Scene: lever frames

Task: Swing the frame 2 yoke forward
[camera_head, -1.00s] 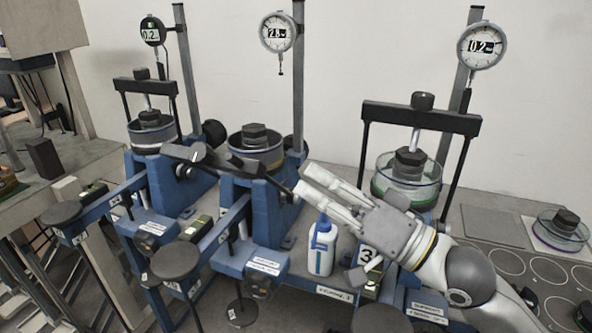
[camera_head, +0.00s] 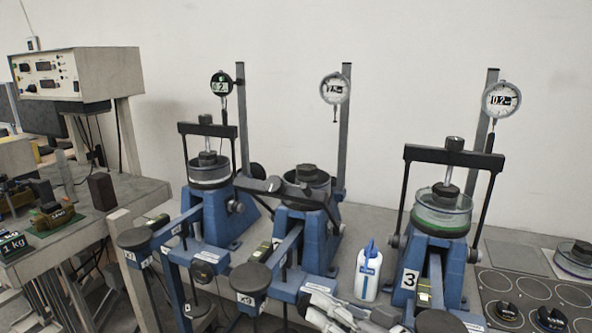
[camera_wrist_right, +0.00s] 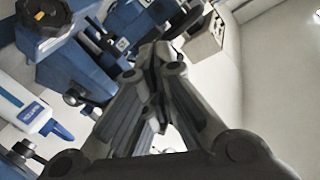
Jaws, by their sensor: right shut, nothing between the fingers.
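The frame 2 yoke (camera_head: 262,185) is a dark crossbar on rods, on the middle blue frame (camera_head: 291,231). It lies low and tilted across the front of the frame's cell, unlike the upright yokes on either side. The dark-topped cell (camera_head: 307,176) and its dial gauge (camera_head: 335,88) stand clear above it. My right gripper (camera_head: 312,301) is at the bottom of the head view, below and apart from the yoke, near the bottle. In the right wrist view its fingers (camera_wrist_right: 153,62) are together with nothing between them. My left gripper is out of view.
A white and blue bottle (camera_head: 368,273) stands right of frame 2. The left frame's yoke (camera_head: 207,130) and frame 3's yoke (camera_head: 454,156) are upright. Round dark weight pans (camera_head: 251,277) stick out in front. A side bench (camera_head: 133,193) is at left.

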